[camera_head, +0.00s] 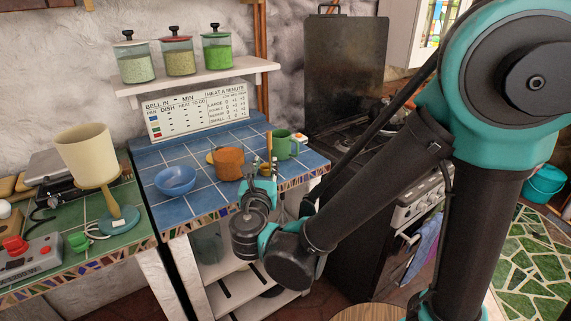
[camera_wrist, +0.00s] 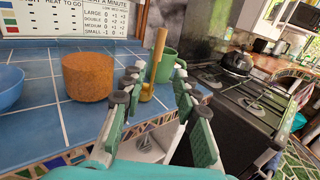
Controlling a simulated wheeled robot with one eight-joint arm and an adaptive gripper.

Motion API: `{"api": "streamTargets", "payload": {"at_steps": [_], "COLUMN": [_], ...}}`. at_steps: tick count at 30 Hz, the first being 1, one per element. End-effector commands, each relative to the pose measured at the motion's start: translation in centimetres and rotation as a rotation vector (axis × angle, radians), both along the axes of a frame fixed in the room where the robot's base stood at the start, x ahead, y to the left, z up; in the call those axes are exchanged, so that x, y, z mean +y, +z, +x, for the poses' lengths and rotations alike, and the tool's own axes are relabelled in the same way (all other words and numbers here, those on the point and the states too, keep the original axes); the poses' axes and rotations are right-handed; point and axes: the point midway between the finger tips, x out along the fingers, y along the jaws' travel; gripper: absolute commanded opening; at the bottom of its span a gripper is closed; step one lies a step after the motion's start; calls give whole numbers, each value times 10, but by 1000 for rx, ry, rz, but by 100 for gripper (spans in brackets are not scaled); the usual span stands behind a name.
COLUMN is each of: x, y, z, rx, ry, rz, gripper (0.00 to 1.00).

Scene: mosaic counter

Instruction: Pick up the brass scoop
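The brass scoop has a tan handle (camera_head: 269,147) that stands up near the front edge of the blue-tiled counter. In the wrist view, the handle (camera_wrist: 157,50) leans slightly and a small brass part (camera_wrist: 146,91) shows at its lower end. My gripper (camera_wrist: 157,75) is open, with one finger on each side of the scoop in that view. I see a gap on both sides, and no contact shows.
A green mug (camera_wrist: 168,66) stands close behind the scoop. An orange-brown pot (camera_head: 229,163) and a blue bowl (camera_head: 175,180) stand to the left. The dark stove (camera_wrist: 235,95) is to the right.

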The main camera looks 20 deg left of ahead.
Motion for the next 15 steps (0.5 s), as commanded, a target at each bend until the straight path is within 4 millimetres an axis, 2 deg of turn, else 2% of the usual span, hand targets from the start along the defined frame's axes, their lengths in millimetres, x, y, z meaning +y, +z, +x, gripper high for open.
{"api": "streamTargets", "payload": {"at_steps": [5,15], "x": [3,16], "y": [0,0], "z": [22,88], "rx": [-4,-2], "ry": [-3,-4], "rz": [-6,-4], "gripper": [30,30]}}
